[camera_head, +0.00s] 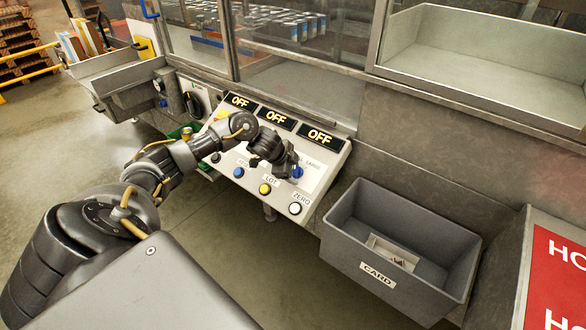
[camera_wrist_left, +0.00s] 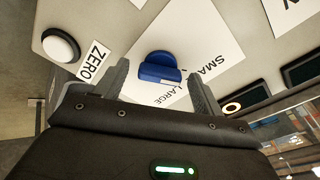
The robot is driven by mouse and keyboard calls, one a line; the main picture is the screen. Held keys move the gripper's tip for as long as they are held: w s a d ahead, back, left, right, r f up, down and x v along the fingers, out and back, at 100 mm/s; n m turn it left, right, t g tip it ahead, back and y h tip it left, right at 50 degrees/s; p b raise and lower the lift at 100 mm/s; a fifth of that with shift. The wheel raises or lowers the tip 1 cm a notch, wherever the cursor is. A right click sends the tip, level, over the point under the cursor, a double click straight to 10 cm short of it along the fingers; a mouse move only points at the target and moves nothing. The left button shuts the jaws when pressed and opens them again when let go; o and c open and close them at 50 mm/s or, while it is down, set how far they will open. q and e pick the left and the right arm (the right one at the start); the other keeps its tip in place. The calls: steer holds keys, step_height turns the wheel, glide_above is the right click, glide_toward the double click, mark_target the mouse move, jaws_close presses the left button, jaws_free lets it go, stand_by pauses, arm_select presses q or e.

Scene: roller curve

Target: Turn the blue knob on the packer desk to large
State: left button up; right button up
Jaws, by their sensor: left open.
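The blue knob (camera_wrist_left: 160,68) sits on a white label plate with the words SMALL and LARGE, partly covered, in the left wrist view. In the head view the blue knob (camera_head: 297,172) shows at the right edge of my left gripper (camera_head: 284,168), on the sloped packer desk panel (camera_head: 325,157). In the wrist view the two fingers of my left gripper (camera_wrist_left: 160,88) are apart, one on each side of the knob, with a gap to it. Whether the fingertips reach knob depth is hard to tell. My right gripper is not in view.
The panel has a blue button (camera_head: 239,172), a yellow button (camera_head: 265,189) and a white ZERO button (camera_head: 295,208). Several OFF displays (camera_head: 277,117) line its top. A grey CARD bin (camera_head: 447,283) hangs to the right. A glass-fronted machine stands behind.

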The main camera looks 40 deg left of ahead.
arm_select(q)
steer(key=shift+c, duration=0.3)
steer(key=c, duration=0.9)
steer(key=shift+c, duration=0.2)
steer(key=shift+m, duration=1.4)
steer(key=m, duration=0.2)
steer(key=shift+m+g, duration=0.3)
steer(key=shift+g, duration=0.1)
steer(key=m+b, duration=0.1)
steer(key=m, duration=0.4)
steer(key=shift+g, duration=0.3)
steer(key=shift+m, duration=0.7)
steer(key=shift+o, duration=0.2)
